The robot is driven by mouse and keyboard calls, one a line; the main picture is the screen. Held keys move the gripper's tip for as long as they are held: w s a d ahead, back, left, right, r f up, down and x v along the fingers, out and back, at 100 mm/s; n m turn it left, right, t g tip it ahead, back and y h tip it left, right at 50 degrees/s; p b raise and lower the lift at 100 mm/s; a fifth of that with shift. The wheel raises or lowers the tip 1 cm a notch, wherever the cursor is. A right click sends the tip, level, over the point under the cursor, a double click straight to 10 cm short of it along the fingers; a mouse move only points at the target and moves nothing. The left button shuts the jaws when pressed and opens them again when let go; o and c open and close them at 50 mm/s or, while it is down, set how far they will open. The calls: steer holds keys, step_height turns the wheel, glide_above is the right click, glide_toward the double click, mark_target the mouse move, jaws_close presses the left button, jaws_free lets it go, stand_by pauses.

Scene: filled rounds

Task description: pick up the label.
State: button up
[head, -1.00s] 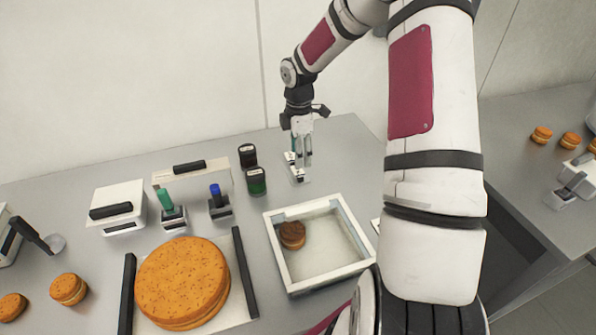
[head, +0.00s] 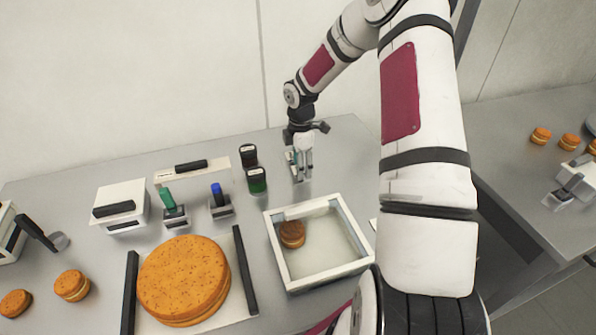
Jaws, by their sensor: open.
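My gripper (head: 302,174) is open, pointing down at the back of the grey table, right of the two dark jars. Its fingers are low, close to a small pale item (head: 291,157) with a bit of green, which they partly cover. The label cannot be made out for certain; it may be at this item, and the fingers hide part of that spot. I cannot tell whether the fingers touch anything.
Two dark jars (head: 257,180) stand just left of my gripper. A white-walled tray (head: 282,262) holding a small brown round is in front. Green- and blue-handled stamps (head: 219,202), a white box (head: 120,207) and a large orange round (head: 184,280) are left.

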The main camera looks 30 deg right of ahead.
steer(key=shift+f, duration=0.1)
steer(key=c, duration=0.5)
